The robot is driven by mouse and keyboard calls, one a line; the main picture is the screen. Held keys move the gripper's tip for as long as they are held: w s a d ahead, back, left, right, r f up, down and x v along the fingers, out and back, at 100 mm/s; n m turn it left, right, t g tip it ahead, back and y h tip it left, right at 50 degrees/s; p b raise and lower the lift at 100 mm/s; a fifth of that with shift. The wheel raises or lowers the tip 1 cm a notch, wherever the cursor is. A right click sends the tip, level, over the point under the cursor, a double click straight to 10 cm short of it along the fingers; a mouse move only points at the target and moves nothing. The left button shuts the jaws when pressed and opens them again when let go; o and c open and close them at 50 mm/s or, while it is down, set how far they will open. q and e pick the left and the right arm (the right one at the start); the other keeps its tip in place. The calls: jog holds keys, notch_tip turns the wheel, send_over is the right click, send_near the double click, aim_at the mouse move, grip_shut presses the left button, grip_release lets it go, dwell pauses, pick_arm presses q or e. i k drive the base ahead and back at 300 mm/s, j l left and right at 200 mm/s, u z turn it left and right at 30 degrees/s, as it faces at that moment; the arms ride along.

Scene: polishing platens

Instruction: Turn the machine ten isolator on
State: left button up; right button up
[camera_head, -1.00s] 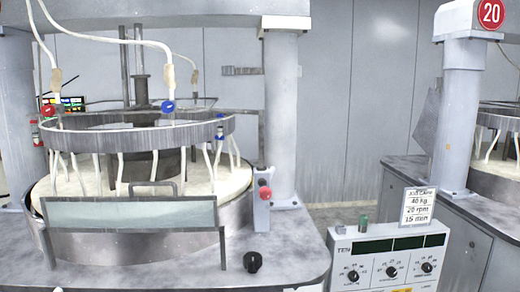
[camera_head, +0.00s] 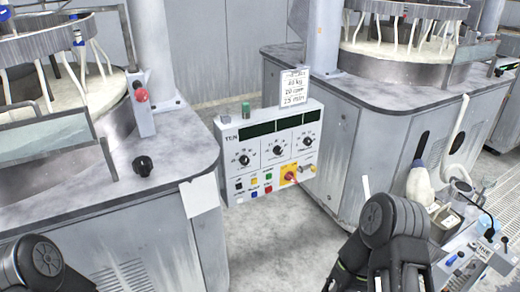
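The machine ten control panel (camera_head: 270,150), a white box marked TEN, stands between two machines in the middle of the view. Its isolator (camera_head: 290,175) is a red rotary handle on a yellow plate at the panel's lower right. The handle looks slanted, but its on or off marking is too small to read. My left arm shows as a dark joint at the bottom left, and my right arm as dark links at the bottom right. No fingertips show on either arm. Both arms are apart from the panel in the picture.
The panel has three black dials, several coloured buttons and a card (camera_head: 294,87) above it. A polishing machine (camera_head: 100,190) stands left, another (camera_head: 370,110) right. A second control panel (camera_head: 475,262) and a white bottle (camera_head: 419,185) are lower right. Bare floor (camera_head: 270,245) lies before the panel.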

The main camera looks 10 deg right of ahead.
aim_at(288, 177)
jog(key=z, duration=1.85)
jog(key=i+j, duration=1.15)
jog(key=j, duration=0.15)
